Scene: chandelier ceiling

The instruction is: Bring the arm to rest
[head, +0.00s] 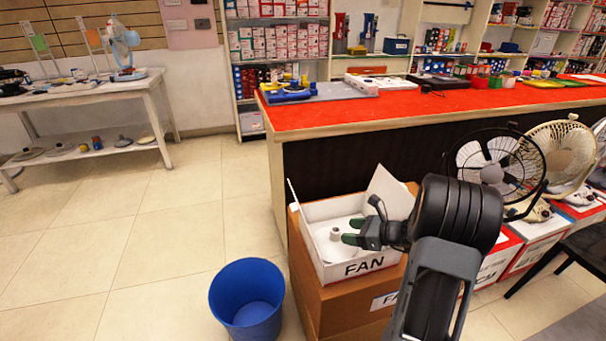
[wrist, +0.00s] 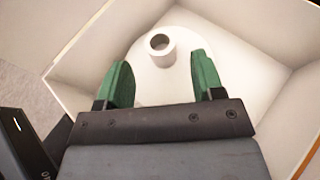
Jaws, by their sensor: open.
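My gripper (head: 354,231) is at the open white box marked FAN (head: 363,264), with its green-tipped fingers over the box. In the wrist view my gripper (wrist: 160,84) is open, its two green fingers well apart with nothing between them. Inside the box lies a white round part with a short hollow hub (wrist: 161,47); the hub also shows in the head view (head: 336,234). The hub is just beyond the fingertips in the wrist view. Whether the fingers touch the part, I cannot tell. My arm hides part of the box's right side.
The white box stands on a brown carton (head: 340,303) beside a red-topped counter (head: 420,107). A blue bin (head: 247,300) is on the floor to the left. Several fans, such as a black one (head: 497,165), stand at right. The tiled floor (head: 150,240) at left is clear.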

